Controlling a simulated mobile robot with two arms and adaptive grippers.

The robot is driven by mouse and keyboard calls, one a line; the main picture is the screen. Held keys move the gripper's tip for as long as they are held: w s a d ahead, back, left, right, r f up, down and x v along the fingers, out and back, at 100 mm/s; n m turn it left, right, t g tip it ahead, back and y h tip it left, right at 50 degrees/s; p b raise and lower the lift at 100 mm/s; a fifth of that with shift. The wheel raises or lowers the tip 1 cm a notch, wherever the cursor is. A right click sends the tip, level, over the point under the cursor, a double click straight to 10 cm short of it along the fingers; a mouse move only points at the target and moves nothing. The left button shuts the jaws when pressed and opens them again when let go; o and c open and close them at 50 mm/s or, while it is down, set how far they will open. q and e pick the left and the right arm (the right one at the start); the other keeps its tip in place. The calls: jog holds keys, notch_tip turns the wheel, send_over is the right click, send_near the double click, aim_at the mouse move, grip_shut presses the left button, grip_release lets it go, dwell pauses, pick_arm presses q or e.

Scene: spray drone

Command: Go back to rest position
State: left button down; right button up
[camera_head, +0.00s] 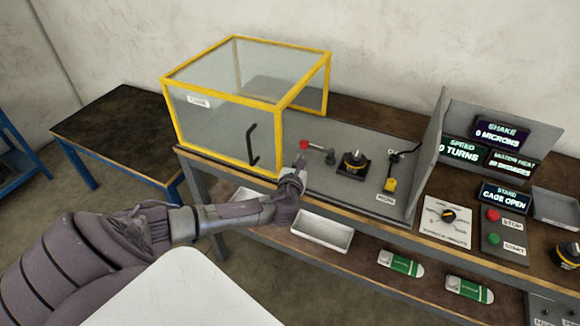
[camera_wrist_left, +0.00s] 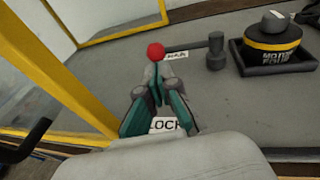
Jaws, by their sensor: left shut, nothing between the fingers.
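My left gripper (camera_head: 300,164) reaches in from the left over the front edge of the bench, just right of the yellow-framed cage (camera_head: 253,105). Its fingers are shut and empty. In the left wrist view my left gripper (camera_wrist_left: 158,82) has its fingertips together, close in front of a red-knobbed lever (camera_wrist_left: 156,52). Whether they touch the knob I cannot tell. The lever's red knob (camera_head: 304,145) also shows in the head view just beyond the fingertips. My right gripper is not in view.
A black-and-yellow motor part (camera_head: 354,163) sits right of the lever. A grey upright panel (camera_head: 428,150), lit displays (camera_head: 499,133) and start and stop buttons (camera_head: 494,214) stand further right. A white tray (camera_head: 322,232) and green-and-white items (camera_head: 401,263) lie on the lower shelf. A low dark table (camera_head: 115,125) stands left.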

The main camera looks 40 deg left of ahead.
pick_arm(q)
jog(key=shift+s+a+f, duration=0.1)
jog(key=shift+s+f, duration=0.15)
jog(key=shift+s, duration=0.3)
jog(key=v, duration=0.2)
jog(key=shift+s+a, duration=0.15)
jog(key=shift+s, duration=0.25)
jog(key=s+d+f+n+g+h, duration=0.15)
jog(key=s+d+n+g, duration=0.25)
jog(key=s+d+n, duration=0.45)
jog(key=s+d+f+n+g+h, duration=0.1)
jog(key=s+d+n+g+h, duration=0.3)
jog(key=s+n, duration=0.75)
jog(key=s+d+f+n+g+h, duration=0.1)
jog(key=s+d+n+g, duration=0.2)
jog(key=s+d+n, duration=0.55)
notch_tip(320, 180, down, 24)
jog(key=s+a+g, duration=0.1)
jog(key=s, duration=0.1)
jog(key=s+a+f+g, duration=0.1)
jog(key=s+a+f, duration=0.2)
jog(key=s+f, duration=1.4)
jog(key=shift+s+f, duration=0.2)
jog(key=shift+f, duration=0.35)
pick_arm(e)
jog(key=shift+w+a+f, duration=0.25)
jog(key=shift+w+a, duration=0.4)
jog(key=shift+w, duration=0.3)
